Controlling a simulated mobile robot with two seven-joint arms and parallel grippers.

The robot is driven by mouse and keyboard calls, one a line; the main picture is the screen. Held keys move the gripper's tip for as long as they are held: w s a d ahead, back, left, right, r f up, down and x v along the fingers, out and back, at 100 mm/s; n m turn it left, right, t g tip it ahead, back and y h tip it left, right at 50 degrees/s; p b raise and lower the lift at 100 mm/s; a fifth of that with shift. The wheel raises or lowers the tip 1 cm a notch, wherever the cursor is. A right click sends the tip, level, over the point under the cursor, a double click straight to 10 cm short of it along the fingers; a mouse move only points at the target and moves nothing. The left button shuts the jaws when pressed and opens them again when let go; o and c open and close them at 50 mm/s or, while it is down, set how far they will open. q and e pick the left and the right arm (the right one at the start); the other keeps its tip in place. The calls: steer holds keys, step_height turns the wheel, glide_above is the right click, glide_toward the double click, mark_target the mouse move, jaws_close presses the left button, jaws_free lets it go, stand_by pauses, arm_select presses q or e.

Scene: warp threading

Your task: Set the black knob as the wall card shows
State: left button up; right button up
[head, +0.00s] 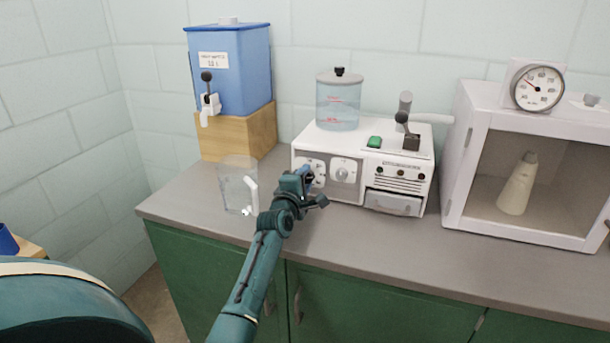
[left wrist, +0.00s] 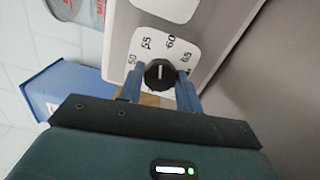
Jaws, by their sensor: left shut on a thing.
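The black knob (left wrist: 160,74) sits on a white dial plate (left wrist: 148,42) in the left wrist view. The plate has marks that look like 50, 55, 60 and 65. The knob's white line points between 55 and 60. My left gripper (left wrist: 160,88) is shut on the knob, one blue finger on each side. In the head view my left gripper (head: 306,180) is at the left end of the white machine's front (head: 327,155) and hides the knob. No wall card can be made out. My right gripper is not in view.
Right of that dial is a second dial (head: 345,172). A clear jug (head: 236,185) stands left of my arm on the grey counter (head: 400,240). Behind are a blue tank (head: 240,70) on a wooden block (head: 240,133). A white cabinet (head: 465,185) with a gauge (head: 538,87) stands at right.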

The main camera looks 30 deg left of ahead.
arm_select(q)
steer(key=m+p, duration=0.1)
steer(key=m, duration=0.2)
steer(key=shift+r, duration=0.1)
steer(key=m+p, duration=0.1)
steer(key=m, duration=0.1)
steer(key=shift+m, duration=0.3)
steer(key=m+p, duration=0.1)
steer(key=m, duration=0.2)
steer(key=m+p, duration=0.1)
steer(key=m, duration=0.2)
steer(key=shift+m, duration=0.4)
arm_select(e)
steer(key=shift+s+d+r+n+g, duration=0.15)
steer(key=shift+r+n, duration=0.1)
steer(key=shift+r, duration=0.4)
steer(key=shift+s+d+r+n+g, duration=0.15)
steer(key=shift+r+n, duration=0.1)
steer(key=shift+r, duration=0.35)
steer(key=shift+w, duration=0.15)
arm_select(q)
steer(key=o, duration=1)
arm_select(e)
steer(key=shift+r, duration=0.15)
arm_select(q)
steer(key=shift+s, duration=0.1)
